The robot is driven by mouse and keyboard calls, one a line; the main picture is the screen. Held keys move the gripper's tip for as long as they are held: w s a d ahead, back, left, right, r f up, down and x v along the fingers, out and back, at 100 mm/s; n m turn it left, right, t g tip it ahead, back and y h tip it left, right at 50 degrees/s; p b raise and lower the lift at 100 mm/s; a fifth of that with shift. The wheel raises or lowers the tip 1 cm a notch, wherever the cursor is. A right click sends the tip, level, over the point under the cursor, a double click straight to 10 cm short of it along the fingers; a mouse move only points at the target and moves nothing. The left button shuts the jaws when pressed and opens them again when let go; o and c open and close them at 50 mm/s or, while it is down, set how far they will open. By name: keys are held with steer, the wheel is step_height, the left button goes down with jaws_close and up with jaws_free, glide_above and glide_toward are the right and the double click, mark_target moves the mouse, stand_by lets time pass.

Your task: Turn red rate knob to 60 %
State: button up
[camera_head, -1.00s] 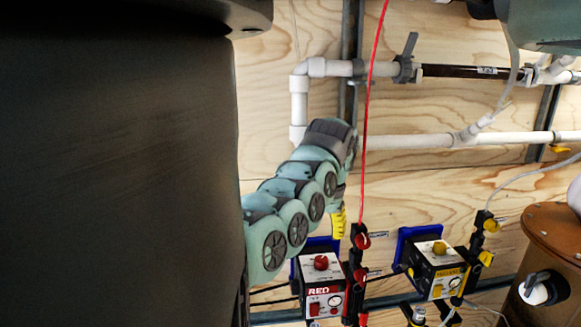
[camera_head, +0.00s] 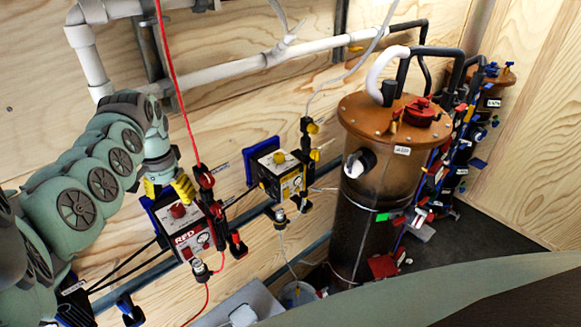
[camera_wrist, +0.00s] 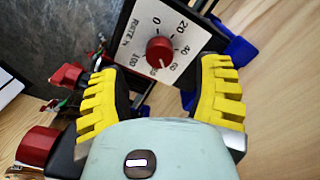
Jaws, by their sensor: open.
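The red rate knob (camera_head: 178,210) is on the upper face of the RED pump box (camera_head: 188,238) in the head view. In the wrist view the round red knob (camera_wrist: 159,50) sits on a white dial plate (camera_wrist: 178,42) marked RATE %, with numbers from 0 to 100. Its pointer setting is too small to read surely. My gripper (camera_head: 168,187) is just above the knob, its yellow fingers pointing down at the box. In the wrist view my gripper (camera_wrist: 160,70) is open, with a finger on each side of the knob and gaps between. It holds nothing.
Black-and-red valve fittings (camera_head: 207,190) and a red tube (camera_head: 180,95) stand close right of the gripper. A YELLOW pump box (camera_head: 281,174) is further right, then a brown tank (camera_head: 385,170). White pipes (camera_head: 220,70) run along the wooden wall above.

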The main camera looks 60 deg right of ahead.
mark_target(177, 207)
steer(key=shift+d+f, duration=0.1)
steer(key=shift+f, duration=2.2)
steer(key=shift+f, duration=0.1)
jaws_close()
